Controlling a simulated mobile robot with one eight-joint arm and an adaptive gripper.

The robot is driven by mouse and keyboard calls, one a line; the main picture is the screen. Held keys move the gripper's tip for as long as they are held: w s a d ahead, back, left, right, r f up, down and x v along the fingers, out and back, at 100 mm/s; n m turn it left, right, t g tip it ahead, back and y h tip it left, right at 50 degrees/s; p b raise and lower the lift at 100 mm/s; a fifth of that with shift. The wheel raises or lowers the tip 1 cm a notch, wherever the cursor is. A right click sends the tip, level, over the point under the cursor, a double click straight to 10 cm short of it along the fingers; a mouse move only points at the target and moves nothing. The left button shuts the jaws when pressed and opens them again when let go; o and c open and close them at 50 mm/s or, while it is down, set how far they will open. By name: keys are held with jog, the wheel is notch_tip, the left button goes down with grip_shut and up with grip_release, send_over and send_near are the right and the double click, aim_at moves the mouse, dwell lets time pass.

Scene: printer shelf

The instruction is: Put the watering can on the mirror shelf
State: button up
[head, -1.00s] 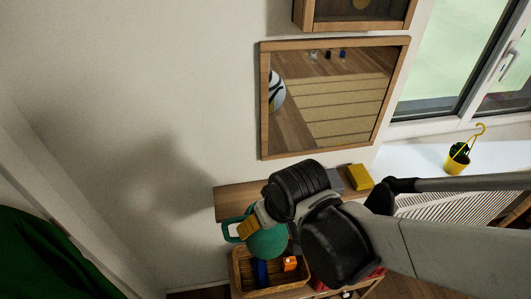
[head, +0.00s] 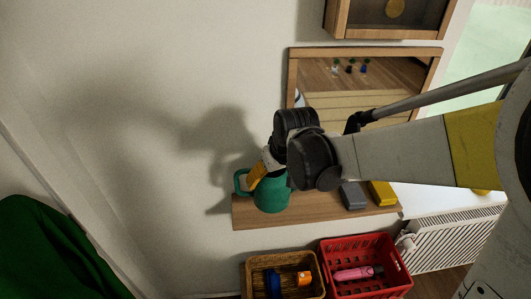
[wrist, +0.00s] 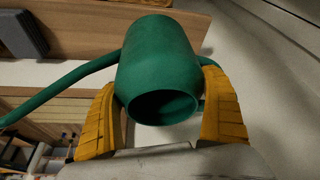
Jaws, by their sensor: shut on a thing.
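The green watering can (head: 271,195) is held in my gripper (head: 262,172) in front of the left part of the wooden mirror shelf (head: 330,212). In the wrist view the can (wrist: 158,65) sits between the two yellow fingers of my gripper (wrist: 160,115), with its open mouth facing the camera and its spout reaching to the left. The shelf board (wrist: 110,32) lies behind the can there. I cannot tell whether the can's base touches the board. The mirror (head: 365,85) hangs above the shelf, partly hidden by my arm.
On the shelf's right part lie a grey block (head: 352,195) and a yellow block (head: 382,193). Below are a wicker basket (head: 253,288) and a red crate (head: 340,290), both with things inside. A radiator (head: 455,240) stands at the right. The shelf's middle looks clear.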

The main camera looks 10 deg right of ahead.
jog(key=shift+w, duration=1.05)
jog(key=shift+b+x, duration=0.35)
jog(key=shift+x, duration=0.4)
jog(key=shift+s+f+b, duration=0.1)
jog(key=shift+f+b, duration=0.7)
jog(key=shift+f, duration=2)
jog(key=shift+f, duration=0.1)
jog(key=o, duration=1.1)
jog(key=shift+o, duration=0.2)
